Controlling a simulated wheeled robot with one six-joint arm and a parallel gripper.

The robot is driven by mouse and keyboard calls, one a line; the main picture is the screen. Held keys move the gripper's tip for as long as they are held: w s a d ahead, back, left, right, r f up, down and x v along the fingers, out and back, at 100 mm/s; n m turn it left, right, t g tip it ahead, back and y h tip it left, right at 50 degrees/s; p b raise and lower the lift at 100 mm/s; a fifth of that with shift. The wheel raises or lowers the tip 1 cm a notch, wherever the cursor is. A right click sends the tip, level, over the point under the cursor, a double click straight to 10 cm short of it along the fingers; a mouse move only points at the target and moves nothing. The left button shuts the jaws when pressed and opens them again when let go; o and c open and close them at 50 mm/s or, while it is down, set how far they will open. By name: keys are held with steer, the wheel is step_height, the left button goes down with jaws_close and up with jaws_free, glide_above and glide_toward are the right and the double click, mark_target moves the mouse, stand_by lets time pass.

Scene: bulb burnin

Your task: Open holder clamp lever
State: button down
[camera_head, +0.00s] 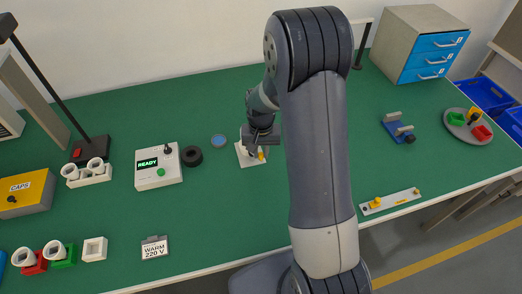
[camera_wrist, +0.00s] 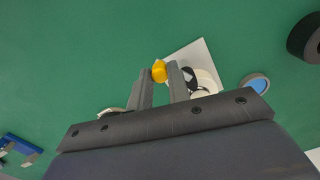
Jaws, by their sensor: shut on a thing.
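The holder (camera_head: 246,160) is a white square base plate on the green table, partly hidden behind my gripper and arm. In the wrist view its white plate (camera_wrist: 205,54) lies beyond and right of my fingers, with a round white part and a dark part beside the right finger. The clamp lever has a yellow tip (camera_head: 261,154), which also shows in the wrist view (camera_wrist: 159,71). My gripper (camera_wrist: 161,76) is shut on the lever, with the yellow tip between the ends of its two fingers. In the head view my gripper (camera_head: 260,146) is over the holder.
A black ring (camera_head: 192,156) and a blue disc (camera_head: 218,141) lie left of the holder. Further left is a white box reading READY (camera_head: 158,168). A blue fixture (camera_head: 397,128) and a plate with coloured parts (camera_head: 455,124) are right. The table in front of the holder is clear.

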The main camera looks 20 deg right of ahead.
steer(key=shift+d+n, duration=0.1)
steer(key=shift+n, duration=0.2)
steer(key=n+b, duration=0.1)
steer(key=n, duration=0.1)
steer(key=shift+w+d+f+n+b, duration=0.1)
steer(key=shift+w+d+n+b, duration=0.2)
steer(key=shift+w+d+b, duration=0.1)
steer(key=n, duration=0.1)
steer(key=n+b, duration=0.1)
steer(key=shift+w+d+n, duration=0.3)
steer(key=shift+w+n, duration=0.1)
steer(key=n, duration=0.1)
steer(key=w+n, duration=0.1)
steer(key=n, duration=0.1)
steer(key=shift+w+d+b, duration=0.1)
steer(key=shift+d+b, duration=0.1)
steer(key=shift+b, duration=0.2)
steer(key=shift+w+n, duration=0.25)
steer(key=shift+n, duration=0.5)
steer(key=shift+w+n, duration=0.25)
steer(key=shift+n, duration=0.5)
steer(key=c, duration=1.3)
jaws_free()
steer(key=shift+b, duration=0.3)
